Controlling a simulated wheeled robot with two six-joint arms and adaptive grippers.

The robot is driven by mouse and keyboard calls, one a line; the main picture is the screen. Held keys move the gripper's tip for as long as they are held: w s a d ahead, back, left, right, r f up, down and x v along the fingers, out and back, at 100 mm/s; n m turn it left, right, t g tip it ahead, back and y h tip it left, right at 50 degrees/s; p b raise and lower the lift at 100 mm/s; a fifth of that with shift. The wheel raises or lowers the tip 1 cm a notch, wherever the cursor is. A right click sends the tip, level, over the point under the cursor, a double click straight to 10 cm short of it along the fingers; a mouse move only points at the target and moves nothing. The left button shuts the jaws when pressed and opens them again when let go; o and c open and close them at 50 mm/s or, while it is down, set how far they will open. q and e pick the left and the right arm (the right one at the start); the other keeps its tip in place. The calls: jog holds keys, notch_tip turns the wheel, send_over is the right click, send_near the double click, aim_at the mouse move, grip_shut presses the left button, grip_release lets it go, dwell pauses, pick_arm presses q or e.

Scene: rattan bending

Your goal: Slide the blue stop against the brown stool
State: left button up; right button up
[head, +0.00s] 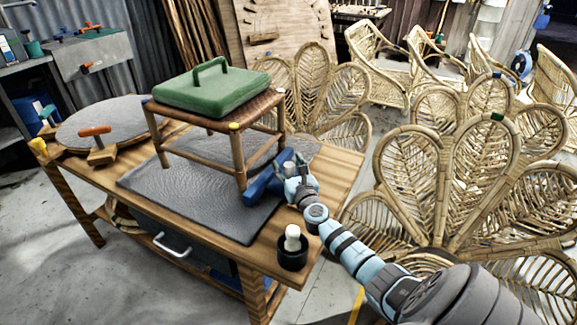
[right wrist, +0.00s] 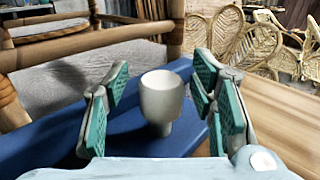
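The brown stool (head: 233,145) stands upright on the grey mat of the workbench, a green case on its woven seat. Its legs (right wrist: 12,100) also show in the right wrist view. The blue stop (head: 262,186) lies on the bench beside the stool's right side; I cannot tell whether they touch. In the right wrist view the stop (right wrist: 60,150) carries a pale grey knob (right wrist: 162,100). My right gripper (head: 291,172) is open, its teal-padded fingers (right wrist: 160,95) on either side of the knob with gaps visible. My left gripper is not in view.
The green case (head: 218,90) rests on the seat. A black cup with a white-topped item (head: 292,250) stands near the bench's front right corner. A round grey disc (head: 105,122) and an orange-handled clamp (head: 97,145) are at the left. Rattan chairs (head: 450,180) stand right of the bench.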

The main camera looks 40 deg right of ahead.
jog(key=v, duration=1.2)
jog(key=shift+s, duration=0.1)
